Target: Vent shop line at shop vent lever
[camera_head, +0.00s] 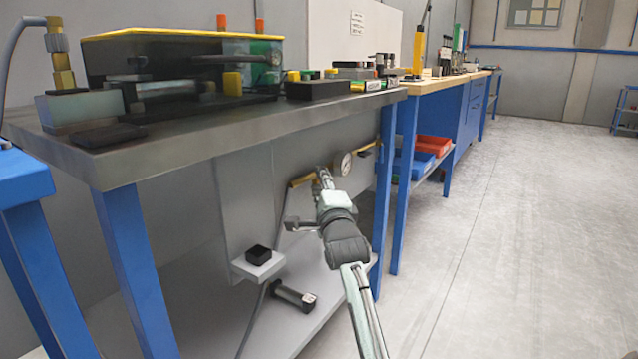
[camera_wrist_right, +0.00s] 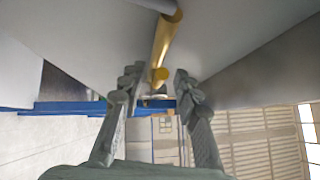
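A brass lever (camera_head: 302,181) sits on the grey panel under the bench, left of a round white gauge (camera_head: 343,163). I cannot read a label telling which fitting is the shop vent lever. My right gripper (camera_head: 323,178) is at the right end of this lever. In the right wrist view the brass lever (camera_wrist_right: 164,42) comes down from the top, its end between the fingers of the right gripper (camera_wrist_right: 158,84). The fingers stand apart, with visible gaps on both sides of the lever. My left gripper is not in view.
Another brass fitting (camera_head: 368,150) is right of the gauge, near a blue bench leg (camera_head: 385,190). The bench top (camera_head: 200,133) overhangs the panel. A dark cylinder (camera_head: 294,296) lies on the lower shelf (camera_head: 335,290). The floor at right is clear.

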